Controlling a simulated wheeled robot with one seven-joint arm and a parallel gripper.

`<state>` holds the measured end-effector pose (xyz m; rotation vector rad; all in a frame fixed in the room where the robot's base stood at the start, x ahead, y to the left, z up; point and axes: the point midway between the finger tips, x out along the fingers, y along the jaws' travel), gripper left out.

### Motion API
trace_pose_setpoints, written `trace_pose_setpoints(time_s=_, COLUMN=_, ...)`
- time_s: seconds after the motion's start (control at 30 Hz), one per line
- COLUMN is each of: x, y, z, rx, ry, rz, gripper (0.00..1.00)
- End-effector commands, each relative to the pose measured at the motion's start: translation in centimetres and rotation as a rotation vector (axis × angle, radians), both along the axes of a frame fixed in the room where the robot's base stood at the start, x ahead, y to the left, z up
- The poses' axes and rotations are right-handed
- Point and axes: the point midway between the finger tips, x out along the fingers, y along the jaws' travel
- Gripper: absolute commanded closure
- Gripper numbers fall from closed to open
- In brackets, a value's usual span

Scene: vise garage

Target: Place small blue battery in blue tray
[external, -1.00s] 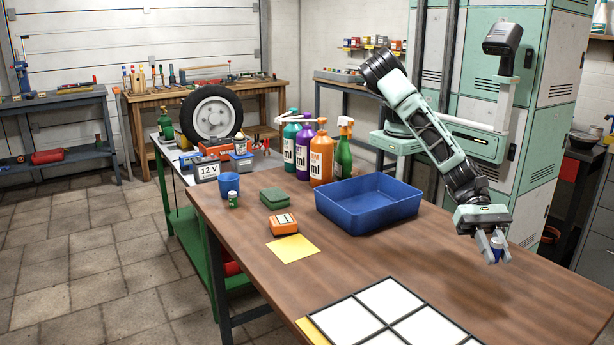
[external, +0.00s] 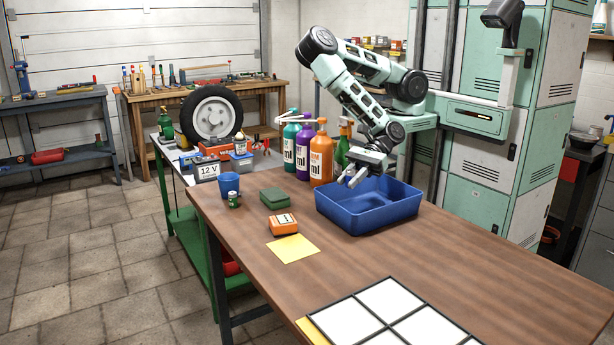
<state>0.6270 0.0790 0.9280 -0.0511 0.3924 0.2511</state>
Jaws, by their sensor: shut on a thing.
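The blue tray (external: 390,216) stands on the wooden table, open at the top. My gripper (external: 351,179) is over the left back part of the tray, pointing down, with its fingertips near the height of the rim. It is shut on the small blue battery, which is hard to make out between the fingers against the blue of the tray. The part of the tray floor that shows is empty.
A white-squared grid (external: 383,300) lies in front. The table's right side is clear.

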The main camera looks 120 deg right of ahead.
Motion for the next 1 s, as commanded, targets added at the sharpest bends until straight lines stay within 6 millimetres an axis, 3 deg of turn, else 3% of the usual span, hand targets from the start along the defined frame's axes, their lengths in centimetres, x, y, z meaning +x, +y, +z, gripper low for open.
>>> trace_pose_setpoints(time_s=0.13, x=-0.3, y=-1.0, z=-0.9, rx=0.001, ry=0.001, rz=-0.02, gripper=1.0)
trace_pose_setpoints(time_s=0.33, x=-0.4, y=-1.0, z=-4.5, rx=0.0, ry=0.001, rz=-0.02, gripper=1.0)
trace_pose_setpoints(time_s=0.8, x=-0.3, y=-0.9, z=-9.4, rx=0.001, ry=-0.001, rz=-0.017, gripper=1.0)
trace_pose_setpoints(time_s=1.0, x=-0.3, y=-1.0, z=-9.7, rx=0.002, ry=-0.002, rz=-0.019, gripper=1.0)
